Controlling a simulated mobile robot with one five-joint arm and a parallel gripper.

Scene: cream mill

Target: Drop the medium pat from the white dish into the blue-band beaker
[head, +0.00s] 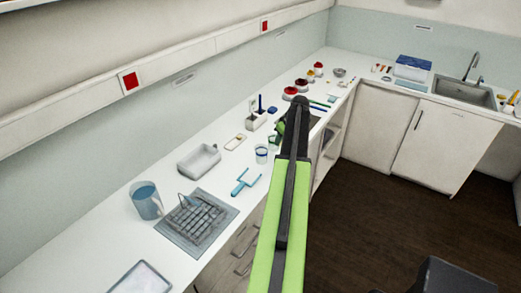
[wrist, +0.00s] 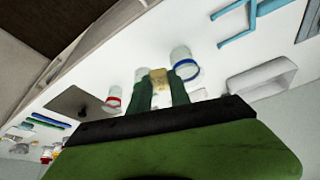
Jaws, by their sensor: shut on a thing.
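In the wrist view my gripper (wrist: 160,84) has its dark green fingers closed on a small yellowish pat (wrist: 158,75). The blue-band beaker (wrist: 183,60) stands just right of the fingertips in that view; whether they touch cannot be told. In the head view the beaker (head: 262,154) stands upright on the white counter, left of my arm. My gripper is mostly hidden behind my arm there, with a bit of green finger (head: 280,128) showing. A white thing shows between the fingers in the wrist view; I cannot tell whether it is the white dish.
A red-band beaker (wrist: 114,97) stands left of my fingers in the wrist view. On the counter are a white tray (head: 198,161), a light-blue tool (head: 245,182), a blue jug (head: 146,199), a grey rack (head: 196,222) and a pen holder (head: 257,119).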

